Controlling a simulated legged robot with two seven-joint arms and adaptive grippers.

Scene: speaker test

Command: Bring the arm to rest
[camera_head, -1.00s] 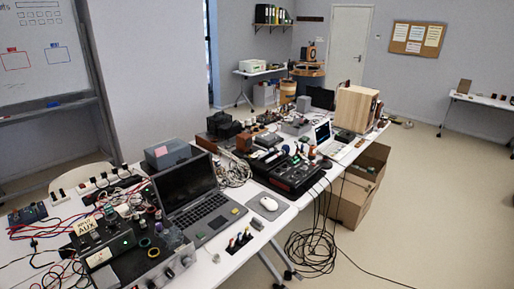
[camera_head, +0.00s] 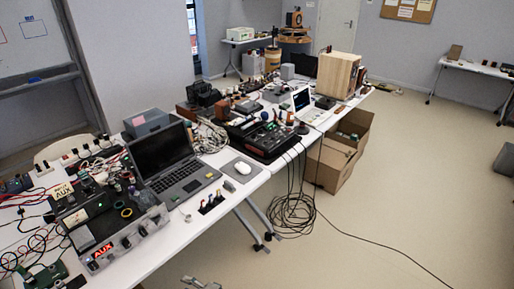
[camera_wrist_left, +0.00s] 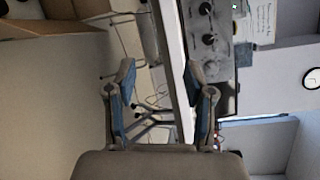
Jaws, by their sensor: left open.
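My left gripper (camera_wrist_left: 160,80) is open in the left wrist view, with nothing between its blue-padded fingers. Beyond the fingers the white table edge runs up the picture, with a dark box with knobs (camera_wrist_left: 208,40) to its right. The gripper looks apart from both. In the head view, a small grey piece (camera_head: 202,284) shows at the bottom edge; it may be part of my arm, but I cannot tell. My right gripper is not in view.
The long white table (camera_head: 228,205) holds a laptop (camera_head: 178,165), a mouse (camera_head: 243,168), a black mixer (camera_head: 262,138) and a wooden speaker cabinet (camera_head: 338,75). Cables (camera_head: 292,213) lie coiled on the floor by a cardboard box (camera_head: 332,165). The floor at right is mostly clear.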

